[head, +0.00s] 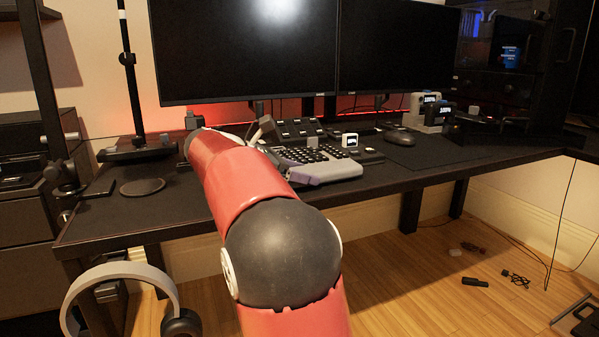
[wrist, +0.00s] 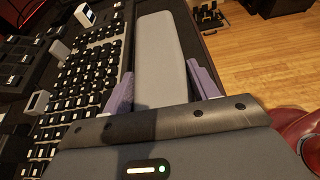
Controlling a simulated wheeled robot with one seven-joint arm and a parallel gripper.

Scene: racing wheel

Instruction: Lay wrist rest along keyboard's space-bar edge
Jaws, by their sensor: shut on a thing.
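The wrist rest (wrist: 158,50) is a long, smooth grey bar. In the wrist view it runs away from my gripper (wrist: 160,75), whose two purple fingers are shut on its sides. The black-keyed keyboard (wrist: 97,68) lies left of it, roughly parallel, with a narrow dark strip between them. In the head view the wrist rest (head: 330,170) shows along the keyboard's (head: 305,155) near edge, close to the desk front. I cannot tell whether it touches the desk. My red arm hides its left part and most of the gripper.
The dark desk (head: 440,172) has a front edge close to the wrist rest. A small white-framed device (head: 350,140) stands beyond the keyboard, and a mouse (head: 400,137) sits to the right. Two monitors (head: 245,50) stand behind. A round disc (head: 142,186) lies on the left.

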